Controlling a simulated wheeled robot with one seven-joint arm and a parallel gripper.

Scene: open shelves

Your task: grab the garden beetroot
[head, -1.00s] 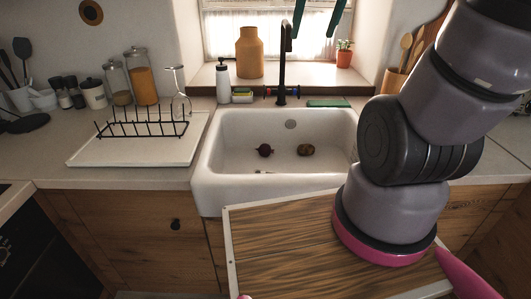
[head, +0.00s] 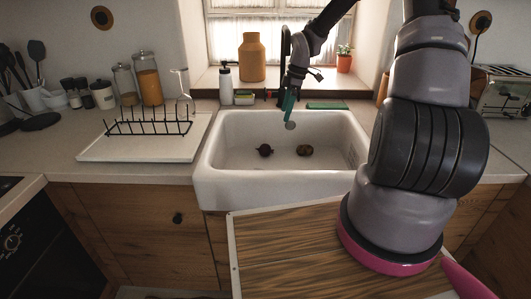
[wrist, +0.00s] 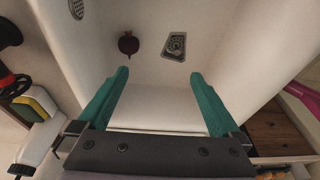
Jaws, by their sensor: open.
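The garden beetroot (head: 264,150) is a small, dark red round root lying on the bottom of the white sink (head: 270,184), left of its middle. In the wrist view the beetroot (wrist: 128,44) shows beyond the left fingertip, with its thin root end pointing toward my gripper. My gripper (head: 289,108) has green fingers and hangs over the back of the sink, above and apart from the beetroot. In the wrist view my gripper (wrist: 160,76) is open, with nothing between its fingers.
A brown, roundish item (head: 305,150) lies in the sink to the right of the beetroot. The metal drain (wrist: 174,46) is on the sink floor. The black faucet (head: 284,70) stands behind the sink near my gripper. A dish rack (head: 148,127) is on the left counter.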

